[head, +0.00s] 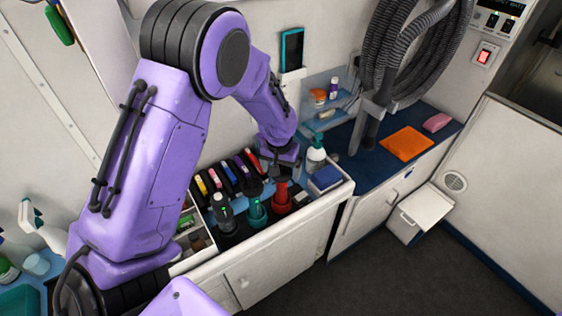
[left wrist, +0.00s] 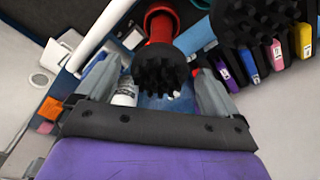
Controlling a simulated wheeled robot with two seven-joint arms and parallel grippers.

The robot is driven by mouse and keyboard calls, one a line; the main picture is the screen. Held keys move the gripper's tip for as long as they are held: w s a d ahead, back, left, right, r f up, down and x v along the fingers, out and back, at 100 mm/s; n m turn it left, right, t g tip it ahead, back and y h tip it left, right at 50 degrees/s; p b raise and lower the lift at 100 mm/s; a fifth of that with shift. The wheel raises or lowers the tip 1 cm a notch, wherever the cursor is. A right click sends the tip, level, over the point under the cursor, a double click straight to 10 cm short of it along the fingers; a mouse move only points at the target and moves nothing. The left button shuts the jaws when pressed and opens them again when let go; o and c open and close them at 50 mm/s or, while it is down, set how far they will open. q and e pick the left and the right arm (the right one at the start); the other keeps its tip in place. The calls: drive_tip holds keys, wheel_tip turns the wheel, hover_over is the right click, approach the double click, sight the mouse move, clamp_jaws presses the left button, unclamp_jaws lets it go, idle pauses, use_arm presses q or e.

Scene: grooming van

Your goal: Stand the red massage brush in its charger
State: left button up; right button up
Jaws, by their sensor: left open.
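The red massage brush (head: 282,190) stands upright at the right end of the row of brushes, its lower end at its red charger (head: 279,206). In the left wrist view, the brush's dark bristle head (left wrist: 160,72) faces the camera, and its red handle runs down to a round red rim (left wrist: 150,13), seemingly inside it. How deep it sits is hidden. My left gripper (head: 280,154) is just above the brush. Its open fingers (left wrist: 155,78) are on either side of the bristle head with visible gaps. My right gripper is out of view.
A teal brush (head: 257,209) and a black brush (head: 222,205) stand left of it. Several coloured-label items (head: 229,174) line the back. A spray bottle (head: 316,151) and a blue block (head: 326,178) are at right. An orange cloth (head: 406,144) lies on the blue counter.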

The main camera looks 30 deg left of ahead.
use_arm(q)
wheel_tip(320, 180, up, 11)
drive_tip(key=s+b, duration=0.1)
drive_tip(key=b, duration=0.1)
drive_tip(key=shift+s+d, duration=0.15)
drive_tip(key=shift+s, duration=0.05)
